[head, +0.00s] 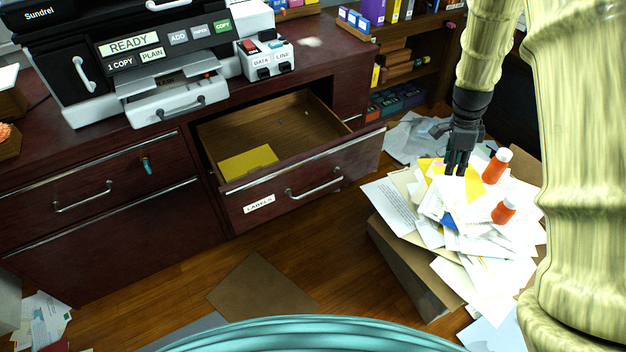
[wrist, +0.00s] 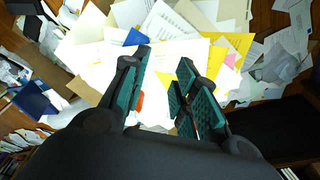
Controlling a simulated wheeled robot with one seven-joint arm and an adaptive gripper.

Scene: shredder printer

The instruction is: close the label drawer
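The label drawer (head: 308,168) is pulled out of the dark wooden cabinet in the head view. Its front carries a "LABELS" tag (head: 259,204) and a metal handle (head: 314,187). A yellow pad (head: 247,163) lies inside at the front left; the rest of the drawer looks mostly empty. My gripper (head: 458,168) is to the right of the drawer, apart from it, pointing down over a box heaped with papers. In the wrist view my gripper (wrist: 162,95) shows two teal-padded fingers spread apart with nothing held between them.
The paper-heaped box (head: 405,262) stands right of the drawer, with orange bottles (head: 495,166) on top. A printer (head: 165,85) sits on the cabinet above. Open floor (head: 330,260) lies before the drawer, with a brown sheet (head: 263,288) on it.

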